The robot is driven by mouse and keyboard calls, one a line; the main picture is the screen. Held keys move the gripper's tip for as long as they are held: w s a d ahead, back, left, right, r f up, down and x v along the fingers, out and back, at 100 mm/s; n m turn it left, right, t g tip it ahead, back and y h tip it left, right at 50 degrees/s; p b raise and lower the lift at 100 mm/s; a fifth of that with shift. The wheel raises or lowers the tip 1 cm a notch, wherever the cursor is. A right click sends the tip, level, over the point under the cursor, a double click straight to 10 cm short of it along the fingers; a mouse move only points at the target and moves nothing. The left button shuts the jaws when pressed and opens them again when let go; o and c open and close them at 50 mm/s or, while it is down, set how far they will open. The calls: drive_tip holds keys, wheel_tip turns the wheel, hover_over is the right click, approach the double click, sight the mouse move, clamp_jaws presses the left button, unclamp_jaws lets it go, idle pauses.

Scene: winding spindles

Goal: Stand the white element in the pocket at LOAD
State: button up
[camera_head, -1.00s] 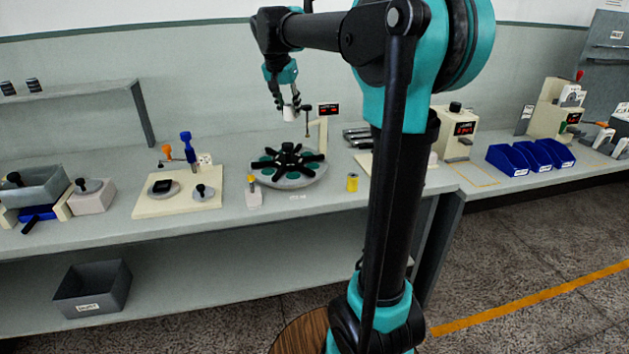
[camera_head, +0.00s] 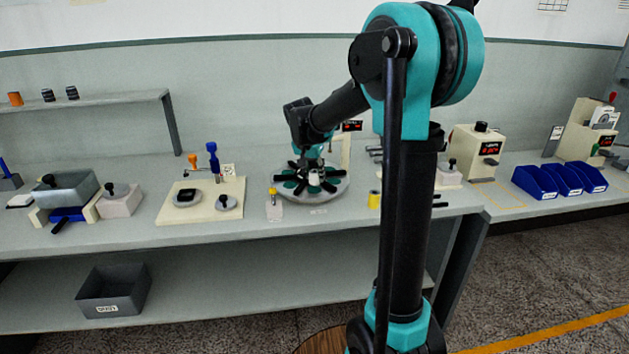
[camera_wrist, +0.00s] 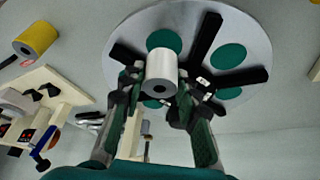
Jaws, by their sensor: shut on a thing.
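The white element (camera_head: 314,180) is a short white cylinder with a dark hole in its end, seen clearly in the wrist view (camera_wrist: 160,70). My gripper (camera_head: 314,172) is shut on it, with a finger on each side in the wrist view (camera_wrist: 158,88). The gripper holds it low over the front part of the round grey turntable (camera_head: 290,199). The turntable has green round pockets and black radial arms. One green pocket (camera_wrist: 164,41) shows just beyond the element in the wrist view. I cannot tell whether the element touches the turntable.
A small label (camera_head: 319,211) lies on the bench before the turntable. A yellow cylinder (camera_head: 374,200) stands to the right, a small pale block with a yellow top (camera_head: 274,208) to the left. A post with a red display (camera_head: 351,126) stands behind. A cream board (camera_head: 202,205) lies farther left.

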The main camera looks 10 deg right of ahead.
drive_tip(key=shift+f, duration=1.25)
drive_tip(key=shift+f, duration=0.15)
drive_tip(key=o, duration=0.9)
drive_tip(key=v, duration=1.2)
drive_tip(key=s+d+f+n, duration=0.2)
drive_tip(key=s+f, duration=0.5)
drive_tip(key=s, duration=0.2)
drive_tip(key=s+d+f+n+y, duration=0.1)
drive_tip(key=s+d+f+n, duration=0.1)
drive_tip(key=s+f, duration=0.5)
drive_tip(key=s+d+f+n+y, duration=0.1)
drive_tip(key=s+d+f+n, duration=0.1)
drive_tip(key=s+f, duration=0.5)
drive_tip(key=shift+s+d+f+n+t, duration=0.1)
drive_tip(key=shift+s+n, duration=0.05)
drive_tip(key=shift+s, duration=0.5)
drive_tip(key=shift+s+d+f+n+t, duration=0.1)
drive_tip(key=shift+s, duration=0.5)
drive_tip(key=shift+s+d+f+n+t, duration=0.1)
drive_tip(key=shift+s+f+n, duration=0.05)
drive_tip(key=shift+s, duration=0.5)
